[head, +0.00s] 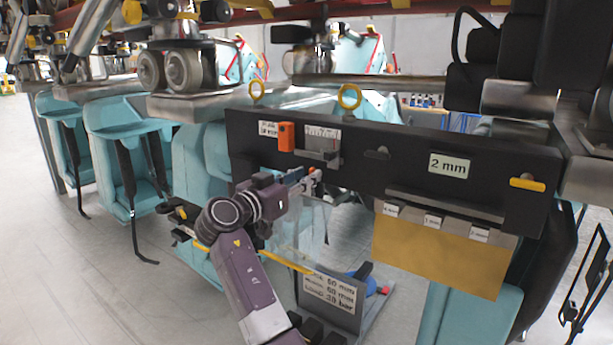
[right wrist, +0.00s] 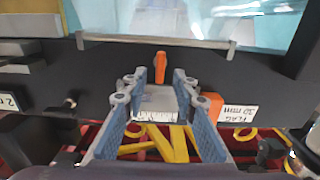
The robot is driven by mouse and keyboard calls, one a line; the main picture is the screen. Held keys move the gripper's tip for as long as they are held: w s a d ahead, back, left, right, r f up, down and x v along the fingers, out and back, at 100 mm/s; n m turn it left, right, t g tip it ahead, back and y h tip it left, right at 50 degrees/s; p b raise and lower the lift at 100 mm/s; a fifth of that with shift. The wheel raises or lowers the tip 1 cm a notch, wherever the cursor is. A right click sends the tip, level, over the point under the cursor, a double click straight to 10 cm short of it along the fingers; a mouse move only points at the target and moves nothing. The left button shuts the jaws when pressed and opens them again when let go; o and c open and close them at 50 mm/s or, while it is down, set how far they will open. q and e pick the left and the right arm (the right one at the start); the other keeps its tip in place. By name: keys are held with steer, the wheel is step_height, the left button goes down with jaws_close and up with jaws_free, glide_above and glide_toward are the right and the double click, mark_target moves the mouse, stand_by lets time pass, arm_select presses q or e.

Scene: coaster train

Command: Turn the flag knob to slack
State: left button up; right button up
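An orange knob (right wrist: 160,67), which looks like the flag knob, stands upright on the black board (right wrist: 250,85) in the right wrist view. My right gripper (right wrist: 160,76) is open, with its blue-sided fingertips on either side of the knob and a gap on each side. In the head view the right gripper (head: 314,177) is at the board's lower edge and mostly hides the knob. An orange block (head: 286,136) sits beside a flag label (head: 268,129) and a scale (head: 322,134). My left gripper is not in view.
A 2 mm label (head: 449,166) and a yellow handle (head: 527,184) are on the board's right. A tan sheet (head: 440,255) hangs below. A clear panel (head: 300,235) hangs below the gripper. Turquoise seats (head: 125,150) line the left; grey floor there is open.

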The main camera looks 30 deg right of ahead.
steer(key=v, duration=1.1)
